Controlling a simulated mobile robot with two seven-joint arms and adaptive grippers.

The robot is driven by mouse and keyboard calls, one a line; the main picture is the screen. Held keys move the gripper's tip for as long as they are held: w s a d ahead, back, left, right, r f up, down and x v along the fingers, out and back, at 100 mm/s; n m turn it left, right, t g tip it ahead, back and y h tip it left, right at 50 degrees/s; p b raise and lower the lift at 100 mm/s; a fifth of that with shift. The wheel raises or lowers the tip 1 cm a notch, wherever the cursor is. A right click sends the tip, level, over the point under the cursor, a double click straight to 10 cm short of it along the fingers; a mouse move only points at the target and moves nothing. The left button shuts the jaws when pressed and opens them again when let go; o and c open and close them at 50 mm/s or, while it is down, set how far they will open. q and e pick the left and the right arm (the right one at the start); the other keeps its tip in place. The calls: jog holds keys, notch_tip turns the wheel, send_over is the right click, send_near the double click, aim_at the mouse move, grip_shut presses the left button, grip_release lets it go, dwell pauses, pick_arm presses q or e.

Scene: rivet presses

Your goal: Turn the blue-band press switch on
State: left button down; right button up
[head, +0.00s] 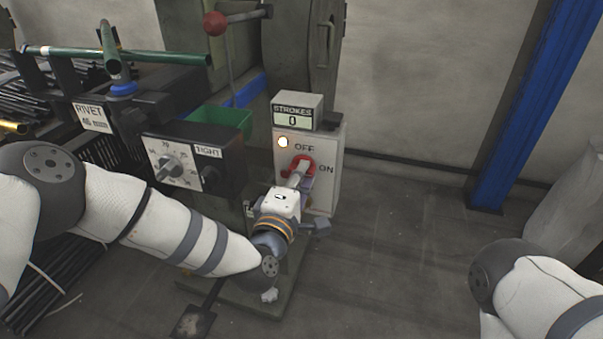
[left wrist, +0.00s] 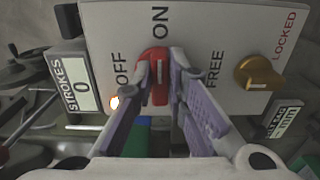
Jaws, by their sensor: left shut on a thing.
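The press's white switch panel (head: 325,185) faces me in the head view, with OFF at the top and ON to the right of the red rotary switch (head: 309,163). My left gripper (head: 297,174) is at that switch. In the left wrist view its fingers (left wrist: 162,60) are shut on the two sides of the red switch (left wrist: 154,92). There the switch handle lies lengthwise toward the ON label, its far end partly covered by the fingers. A lamp (head: 283,142) by OFF glows. My right gripper is out of the picture.
A stroke counter (head: 297,111) reading 0 sits atop the panel. Left of it are a dial box (head: 190,165), a green bin (head: 228,121) and a red-ball lever (head: 215,23). In the left wrist view a brass knob (left wrist: 259,75) sits between FREE and LOCKED. A blue post (head: 535,100) stands right.

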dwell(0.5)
pick_arm(q)
jog(key=c, duration=1.6)
grip_release()
jog(key=v, duration=1.2)
